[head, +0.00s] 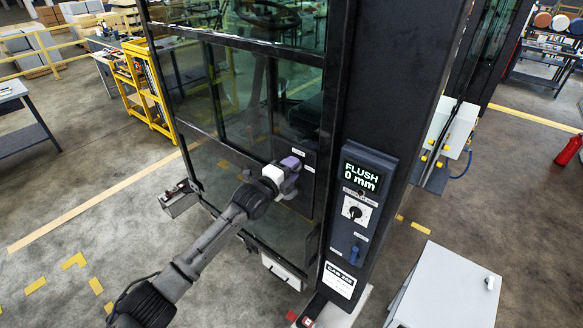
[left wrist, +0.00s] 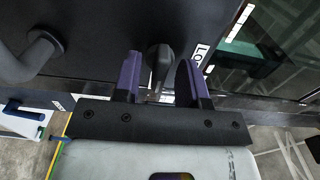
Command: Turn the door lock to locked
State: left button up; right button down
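The lock knob (left wrist: 160,58) is a dark, rounded lever on the black door panel (left wrist: 100,25) in the left wrist view. A white label (left wrist: 200,56), partly cut off by a finger, is beside it. My left gripper (left wrist: 160,76) is open, with one purple finger on each side of the knob and small gaps showing. In the head view my left gripper (head: 291,165) is at the right edge of the glass cab door (head: 222,95) and hides the knob. My right gripper is in neither view.
A curved dark handle (left wrist: 35,58) is left of the knob in the wrist view. Right of the door, a black post carries a gauge box (head: 362,195) reading "FLUSH 0 mm". A grey cabinet (head: 445,290) stands front right. Open floor lies left.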

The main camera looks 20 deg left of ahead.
pick_arm(q)
jog(key=shift+w, duration=0.15)
jog(key=shift+c, duration=0.3)
grip_shut()
dwell(0.3)
jog(key=n+b, duration=0.1)
jog(key=n, duration=0.7)
jog(key=shift+n+b, duration=0.3)
jog(key=n, duration=0.5)
jog(key=shift+n, duration=2.3)
